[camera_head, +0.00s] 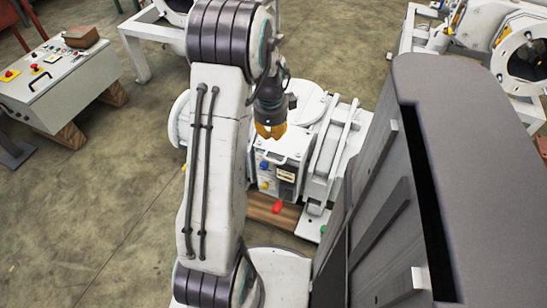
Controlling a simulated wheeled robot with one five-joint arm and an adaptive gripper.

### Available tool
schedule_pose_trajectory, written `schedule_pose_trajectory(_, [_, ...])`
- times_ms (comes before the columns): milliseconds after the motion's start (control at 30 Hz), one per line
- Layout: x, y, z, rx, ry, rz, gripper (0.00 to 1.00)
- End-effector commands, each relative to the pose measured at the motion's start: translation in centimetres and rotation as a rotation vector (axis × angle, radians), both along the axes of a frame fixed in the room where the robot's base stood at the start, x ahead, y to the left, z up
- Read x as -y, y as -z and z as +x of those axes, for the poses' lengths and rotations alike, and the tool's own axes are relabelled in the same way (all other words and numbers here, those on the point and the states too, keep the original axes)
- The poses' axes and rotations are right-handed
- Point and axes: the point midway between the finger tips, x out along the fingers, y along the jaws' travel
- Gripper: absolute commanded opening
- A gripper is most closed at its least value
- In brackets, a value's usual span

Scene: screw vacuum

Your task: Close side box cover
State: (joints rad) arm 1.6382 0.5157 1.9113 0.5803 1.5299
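A white machine (341,146) stands at the centre on a wooden pallet. On its near side is a white box (285,152) with a small dark panel (286,174) and blue and yellow parts beside it. I cannot tell which part is the side box cover, or how far it is open. My gripper (270,131), with yellow fingertips, hangs down in front of the box's upper part. The fingertips look close together, but the gap between them is too small to judge. I cannot tell whether they touch the box. My arm hides the machine's left part.
A control console (58,75) with buttons stands at the upper left. Another white machine (510,45) is at the upper right. Bare floor (110,200) lies to the left.

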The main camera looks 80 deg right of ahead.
Motion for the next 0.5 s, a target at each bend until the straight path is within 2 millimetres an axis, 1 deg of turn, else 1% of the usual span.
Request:
schedule_pose_trajectory(100, [-0.4,0.1,0.0,0.016,0.116,0.016,0.00])
schedule_pose_trajectory(267, [-0.4,0.2,0.0,0.026,0.197,0.017,0.00])
schedule_pose_trajectory(367, [-0.4,0.9,0.0,0.029,0.214,0.018,0.00])
schedule_pose_trajectory(500, [-0.2,2.6,0.0,0.028,0.216,0.019,0.00])
